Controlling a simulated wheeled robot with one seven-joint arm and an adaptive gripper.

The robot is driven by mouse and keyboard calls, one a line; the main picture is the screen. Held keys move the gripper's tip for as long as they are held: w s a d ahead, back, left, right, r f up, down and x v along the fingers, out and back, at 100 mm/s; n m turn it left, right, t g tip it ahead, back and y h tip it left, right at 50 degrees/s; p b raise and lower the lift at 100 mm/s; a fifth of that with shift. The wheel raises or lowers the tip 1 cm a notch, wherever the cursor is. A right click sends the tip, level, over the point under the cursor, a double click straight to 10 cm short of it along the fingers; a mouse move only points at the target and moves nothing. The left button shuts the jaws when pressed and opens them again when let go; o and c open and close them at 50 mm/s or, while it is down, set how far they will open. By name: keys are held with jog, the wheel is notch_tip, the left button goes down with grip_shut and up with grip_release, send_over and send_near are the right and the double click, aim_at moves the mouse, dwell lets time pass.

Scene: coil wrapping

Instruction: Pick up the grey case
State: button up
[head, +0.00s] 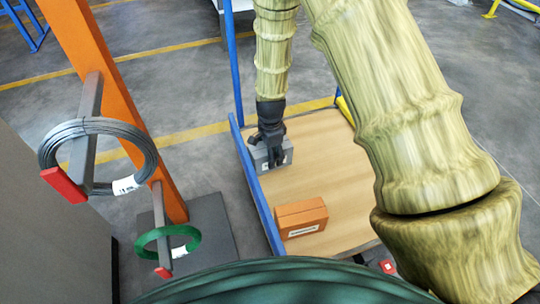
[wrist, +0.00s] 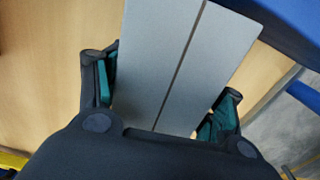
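The grey case (head: 262,156) stands on the wooden deck close to the blue rail in the head view, partly covered by my gripper (head: 270,150). A pale label shows on its right side. In the wrist view the case (wrist: 165,60) fills the middle, its top crossed by a dark seam. My gripper (wrist: 163,100) has its two fingers apart, one on each side of the case, with green pads very near its sides. I cannot tell whether both pads press on it. The case's underside is hidden.
An orange box (head: 301,217) lies nearer on the wooden deck (head: 335,170). A blue rail (head: 257,185) runs along the deck's left edge. An orange post (head: 120,100) holds a grey wire coil (head: 152,150) and a green coil (head: 190,232). The deck's right part is clear.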

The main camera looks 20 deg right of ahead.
jog(key=c, duration=0.9)
jog(key=shift+r, duration=0.1)
jog(key=shift+c, duration=0.2)
